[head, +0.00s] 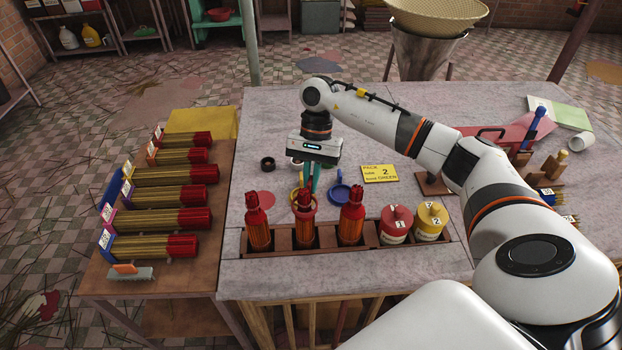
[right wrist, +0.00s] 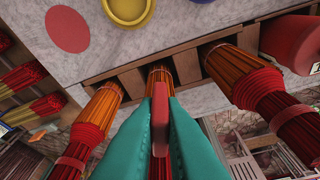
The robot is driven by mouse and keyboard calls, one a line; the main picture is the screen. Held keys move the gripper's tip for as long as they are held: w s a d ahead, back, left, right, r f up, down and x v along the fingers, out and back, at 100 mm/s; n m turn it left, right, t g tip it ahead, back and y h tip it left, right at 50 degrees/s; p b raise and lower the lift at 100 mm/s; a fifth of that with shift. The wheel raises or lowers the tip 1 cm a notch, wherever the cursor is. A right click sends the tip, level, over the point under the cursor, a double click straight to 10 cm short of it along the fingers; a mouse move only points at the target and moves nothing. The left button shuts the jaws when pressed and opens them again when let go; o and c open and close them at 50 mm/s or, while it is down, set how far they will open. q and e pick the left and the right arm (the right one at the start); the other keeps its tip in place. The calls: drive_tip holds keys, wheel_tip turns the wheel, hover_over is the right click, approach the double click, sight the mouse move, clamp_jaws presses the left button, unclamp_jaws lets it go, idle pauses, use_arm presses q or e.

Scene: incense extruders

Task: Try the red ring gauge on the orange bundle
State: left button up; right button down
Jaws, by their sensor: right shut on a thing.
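Three orange bundles with red tops stand upright in the slots of a wooden rack (head: 282,249). My right gripper (head: 308,190) points down over the middle orange bundle (head: 304,233). Its teal fingers are shut on the handle of the red ring gauge (right wrist: 160,118). In the head view, the red ring gauge (head: 303,209) appears to sit around the upper, red part of the middle bundle. The fingers hide much of the ring in the right wrist view, so its fit cannot be told. My left gripper is not in view.
A yellow ring (head: 294,194) and a blue ring (head: 338,194) lie behind the rack, beside a flat red disc (head: 267,200). Red and yellow lidded pots (head: 432,220) stand at the rack's right end. A yellow card (head: 380,174) lies behind. Bundles in trays fill the left table.

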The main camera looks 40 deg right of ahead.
drive_tip(key=shift+f+b, duration=4.15)
drive_tip(key=shift+f, duration=0.2)
wheel_tip(320, 180, up, 17)
drive_tip(key=p, duration=0.8)
hover_over(311, 178)
drive_tip(key=shift+r, duration=0.15)
idle(1.1)
